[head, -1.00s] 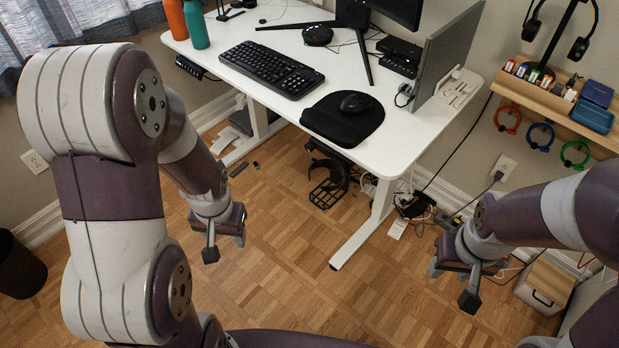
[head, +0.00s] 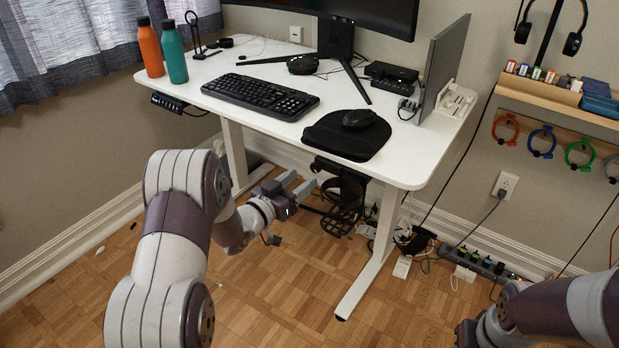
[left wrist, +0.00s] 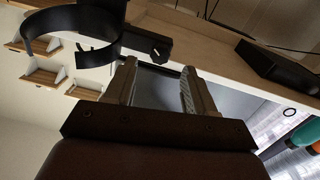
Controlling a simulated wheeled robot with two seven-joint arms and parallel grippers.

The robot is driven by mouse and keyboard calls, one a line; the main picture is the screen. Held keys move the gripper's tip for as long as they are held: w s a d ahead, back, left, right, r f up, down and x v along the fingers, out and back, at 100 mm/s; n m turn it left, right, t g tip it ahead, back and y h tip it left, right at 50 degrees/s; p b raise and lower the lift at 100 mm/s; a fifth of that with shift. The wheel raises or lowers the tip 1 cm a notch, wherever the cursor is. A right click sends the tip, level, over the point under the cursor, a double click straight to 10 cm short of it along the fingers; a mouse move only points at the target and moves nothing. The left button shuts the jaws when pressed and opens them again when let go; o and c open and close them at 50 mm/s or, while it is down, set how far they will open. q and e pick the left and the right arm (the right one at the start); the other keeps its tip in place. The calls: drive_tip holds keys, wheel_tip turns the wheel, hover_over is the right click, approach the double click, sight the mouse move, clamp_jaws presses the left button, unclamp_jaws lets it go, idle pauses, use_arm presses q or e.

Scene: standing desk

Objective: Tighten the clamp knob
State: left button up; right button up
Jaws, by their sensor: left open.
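A black clamp (head: 340,169) grips the front edge of the white desk, with a cup holder ring (head: 341,190) and a basket below it. In the left wrist view the clamp (left wrist: 146,42) and the dark ring (left wrist: 70,22) hang at the desk edge. A small dark clamp knob (left wrist: 160,50) shows beyond my left fingertips. My left gripper (head: 298,185) is open and empty, below the desk front and left of the clamp; its two grey fingers (left wrist: 158,76) point toward the clamp, apart from it. My right gripper is mostly cut off at the lower right.
The white desk (head: 225,80) holds a keyboard (head: 262,96), mouse mat (head: 340,138), monitor and two bottles. A desk leg (head: 378,235) stands right of the clamp. Cables and a power strip (head: 475,262) lie near the wall.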

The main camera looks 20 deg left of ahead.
sight(314, 169)
use_arm(q)
drive_tip(key=x, duration=0.4)
drive_tip(key=shift+w+b, duration=0.3)
drive_tip(key=shift+b, duration=0.05)
clamp_jaws()
drive_tip(key=shift+m, duration=0.3)
